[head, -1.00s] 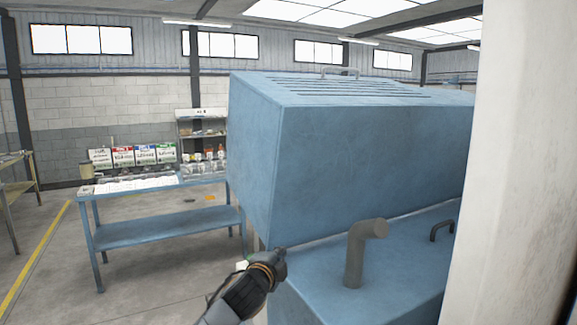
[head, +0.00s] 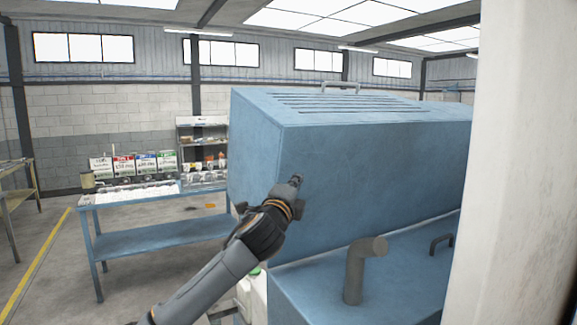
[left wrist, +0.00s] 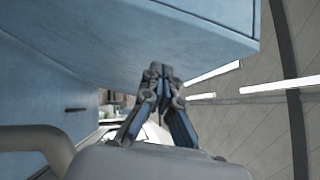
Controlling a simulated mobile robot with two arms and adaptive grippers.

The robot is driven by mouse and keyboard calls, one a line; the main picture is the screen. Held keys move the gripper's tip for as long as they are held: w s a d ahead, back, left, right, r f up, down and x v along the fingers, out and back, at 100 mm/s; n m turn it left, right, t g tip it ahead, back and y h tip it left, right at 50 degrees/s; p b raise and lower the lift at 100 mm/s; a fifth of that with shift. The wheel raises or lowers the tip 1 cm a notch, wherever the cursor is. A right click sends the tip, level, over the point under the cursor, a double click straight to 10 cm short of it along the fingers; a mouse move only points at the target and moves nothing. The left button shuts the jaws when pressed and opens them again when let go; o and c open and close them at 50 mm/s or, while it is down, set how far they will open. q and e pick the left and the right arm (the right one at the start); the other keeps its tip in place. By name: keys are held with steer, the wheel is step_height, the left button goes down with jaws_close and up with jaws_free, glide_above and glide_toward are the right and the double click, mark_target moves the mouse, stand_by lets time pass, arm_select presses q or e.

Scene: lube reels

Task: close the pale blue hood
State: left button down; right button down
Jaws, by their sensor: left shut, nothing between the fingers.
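The pale blue hood (head: 370,165) is a large box with slots and a grey handle (head: 341,88) on its top. It sits over a blue cabinet (head: 400,270), with a thin light line showing along its lower edge at the right. My left gripper (head: 297,180) comes up from the lower left, in front of the hood's near face by its left corner. Its fingers are shut and empty. In the left wrist view the fingertips (left wrist: 160,70) point up towards a blue panel edge; I cannot tell whether they touch it. My right gripper is not in view.
A grey bent pipe (head: 355,275) and a small dark handle (head: 441,243) stand on the cabinet top. A blue table (head: 160,235) with boxes stands at the left. A white column (head: 525,160) blocks the right side. The floor at left is mostly clear.

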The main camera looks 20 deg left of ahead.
mark_target(293, 168)
arm_select(q)
steer(key=shift+w+a+r+p, duration=0.25)
steer(key=shift+w+a+p, duration=0.25)
steer(key=shift+w+a, duration=0.15)
steer(key=shift+w+a+r+p, duration=0.2)
steer(key=shift+w+a+p, duration=0.3)
steer(key=shift+w+a, duration=0.25)
steer(key=shift+a, duration=0.1)
steer(key=shift+d, duration=0.1)
